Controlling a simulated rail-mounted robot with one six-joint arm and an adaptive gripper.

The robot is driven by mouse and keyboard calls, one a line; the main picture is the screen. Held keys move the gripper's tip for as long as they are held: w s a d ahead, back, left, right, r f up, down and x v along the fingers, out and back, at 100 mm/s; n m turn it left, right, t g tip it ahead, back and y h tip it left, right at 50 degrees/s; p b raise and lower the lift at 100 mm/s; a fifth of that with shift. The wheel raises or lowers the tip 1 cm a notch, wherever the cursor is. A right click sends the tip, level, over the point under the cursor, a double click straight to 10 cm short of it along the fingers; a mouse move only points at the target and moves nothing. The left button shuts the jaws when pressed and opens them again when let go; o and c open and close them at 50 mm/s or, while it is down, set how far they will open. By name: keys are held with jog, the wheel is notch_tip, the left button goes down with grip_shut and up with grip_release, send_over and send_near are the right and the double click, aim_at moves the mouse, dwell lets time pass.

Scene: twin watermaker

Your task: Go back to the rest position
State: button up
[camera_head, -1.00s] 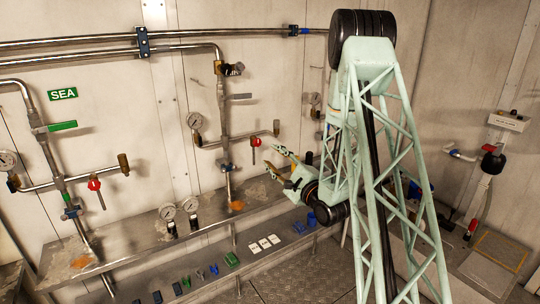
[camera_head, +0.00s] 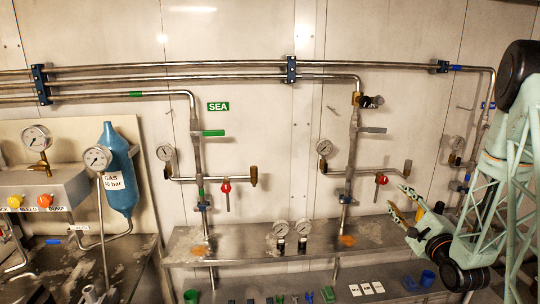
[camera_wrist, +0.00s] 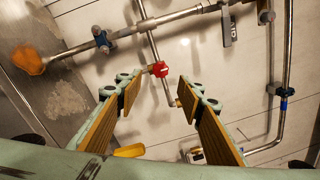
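My gripper (camera_head: 404,204) is at the right in the head view, in front of the second pipe stand and above the shelf's right end. Its two fingers are spread apart with nothing between them. In the wrist view my gripper (camera_wrist: 155,105) also shows open, with tan-lined fingers on both sides. A red valve handle (camera_wrist: 158,69) shows beyond the fingertips, apart from them. The same red handle (camera_head: 381,179) hangs on the pipe in the head view.
A steel shelf (camera_head: 240,248) with two loose gauges (camera_head: 281,229) runs along the wall. A blue cylinder (camera_head: 118,180) and a gauge panel (camera_head: 45,190) stand at the left. Small coloured parts and a blue cup (camera_head: 427,278) lie on the lower ledge.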

jog(key=a+r+n+g, duration=0.3)
jog(key=a+r+n, duration=0.2)
jog(key=r+n, duration=0.1)
jog(key=s+a+r+n+g+h, duration=0.1)
jog(key=s+a+r+n+g, duration=0.3)
jog(key=s, duration=0.5)
jog(key=s+a+r+n+g+h, duration=0.2)
jog(key=s+a+r+n, duration=0.3)
jog(key=s, duration=0.5)
jog(key=s+a+n+g, duration=0.2)
jog(key=s+a, duration=0.2)
jog(key=s, duration=0.8)
jog(key=s+a+n+g+y, duration=0.1)
jog(key=s+a+n, duration=0.2)
jog(key=s, duration=0.9)
jog(key=s+a+r+n+g+y, duration=0.1)
jog(key=s+a, duration=0.5)
jog(key=s, duration=0.7)
jog(key=shift+a+n+g, duration=0.3)
jog(key=shift+n+g, duration=0.5)
